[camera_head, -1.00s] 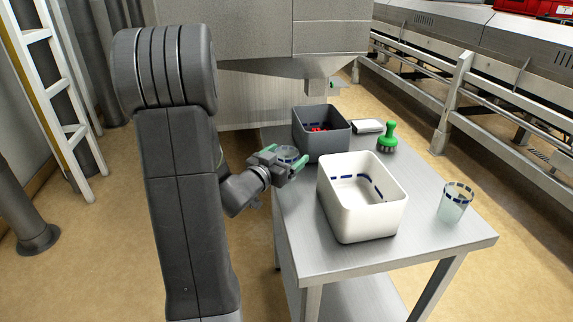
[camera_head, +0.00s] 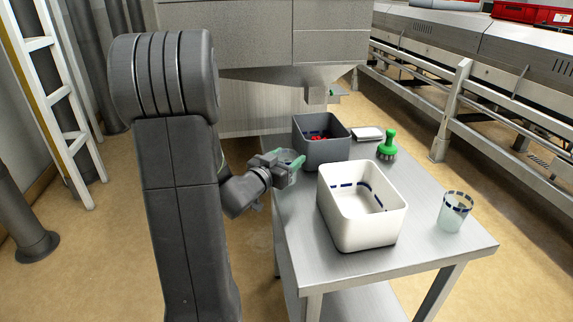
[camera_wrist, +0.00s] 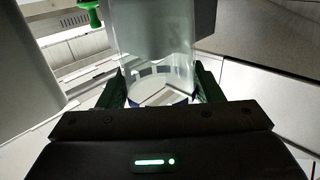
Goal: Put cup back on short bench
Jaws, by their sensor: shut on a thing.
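My gripper (camera_head: 290,162) has green fingertips and is shut on a clear cup (camera_head: 288,154) at the left edge of the metal bench (camera_head: 432,262). In the wrist view the cup (camera_wrist: 155,72) stands between the two dark green fingers and is see-through, with a dark blue dashed band. A second clear cup (camera_head: 453,214) with a blue dashed band stands upright near the right corner of the bench. I cannot tell whether the held cup touches the bench.
A white bin (camera_head: 362,226) stands in the middle of the bench. A grey bin (camera_head: 322,148) with red things in it stands behind. A green brush (camera_head: 387,147) and a small white block (camera_head: 367,133) lie at the back. Bare bench top shows at the front right.

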